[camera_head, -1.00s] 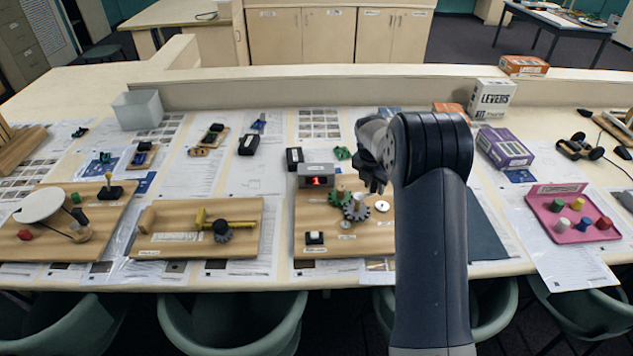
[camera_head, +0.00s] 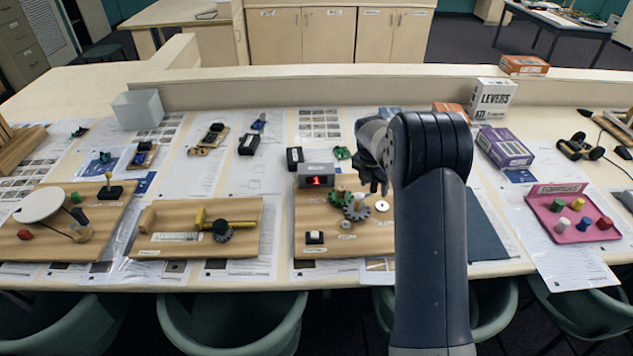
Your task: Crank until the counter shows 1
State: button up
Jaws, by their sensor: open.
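The counter (camera_head: 316,180) is a grey box with a lit red digit on its front, at the back of a wooden gear board (camera_head: 325,218). The digit is small and looks like 1. A green gear (camera_head: 339,198) and a dark grey gear (camera_head: 357,209) stand on the board in front of the counter. I cannot make out a crank handle clearly. My gripper (camera_head: 379,186) is open, just right of and behind the gears, seemingly above the board. My own arm covers the board's right side.
A wooden board with a yellow slider (camera_head: 228,224) lies to the left, and a board with a white disc (camera_head: 40,205) lies farther left.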

jog(key=shift+r, duration=0.1)
jog(key=v, duration=0.8)
dwell(0.3)
jog(key=shift+x, duration=4.1)
